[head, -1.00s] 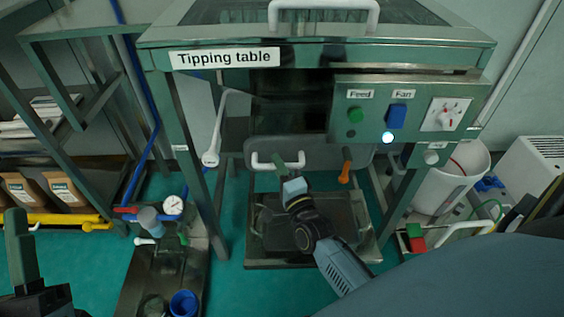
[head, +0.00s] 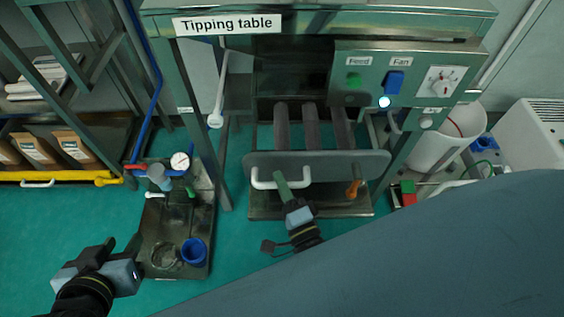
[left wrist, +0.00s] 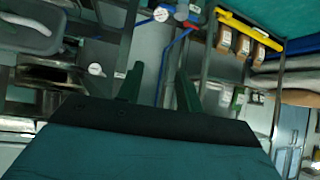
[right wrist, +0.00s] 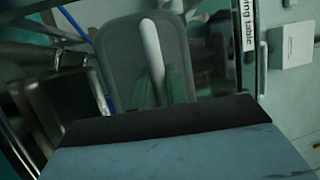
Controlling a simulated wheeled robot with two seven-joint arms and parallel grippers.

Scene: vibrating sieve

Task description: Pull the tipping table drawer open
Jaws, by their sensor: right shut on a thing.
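The tipping table (head: 330,20) stands ahead with its sign at the top. Its drawer has a grey front panel (head: 325,165) and is out from the frame, with several dark tubes (head: 311,125) visible behind the panel. My right gripper (head: 292,182) is shut on the white drawer handle (head: 262,182). In the right wrist view the handle (right wrist: 152,45) runs down to the green fingers (right wrist: 161,85) in front of the grey panel (right wrist: 120,60). My left gripper (head: 118,246) is open and empty at the lower left. Its fingers (left wrist: 158,88) stand apart in the left wrist view.
An orange-handled latch (head: 353,189) sits on the panel's right side. A metal stand with a gauge (head: 180,160) and blue cup (head: 194,251) is left of the drawer. A white bin (head: 445,140) stands right. A yellow-edged shelf (head: 60,176) is far left.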

